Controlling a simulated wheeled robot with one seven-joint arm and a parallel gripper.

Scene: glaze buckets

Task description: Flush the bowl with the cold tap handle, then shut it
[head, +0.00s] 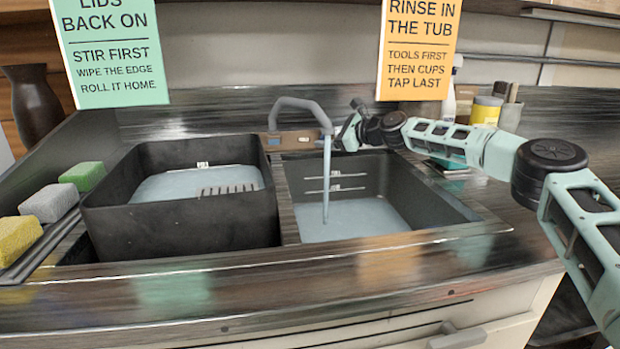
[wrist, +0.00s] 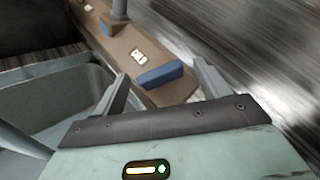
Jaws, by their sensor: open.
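The grey tap (head: 300,108) arches over the right sink bowl (head: 440,207). A stream of water (head: 326,180) runs from its spout into that bowl, where grey-blue water (head: 365,218) lies. In the wrist view, a blue tap handle (wrist: 160,76) sits at the near end of the brown tap base (wrist: 130,45), turned at a slant. My gripper (wrist: 161,71) is open, with its fingers on either side of this handle; I cannot tell if they touch it. In the head view my gripper (head: 343,142) is behind the right bowl, and the handle is hidden there.
A dark tub (head: 180,225) with water and a slotted rack stands at left. Sponges (head: 48,203) lie on the left ledge. A yellow-banded pot (head: 485,110) and a bottle (head: 449,100) stand behind my arm. A green sign and an orange sign (head: 420,50) hang above.

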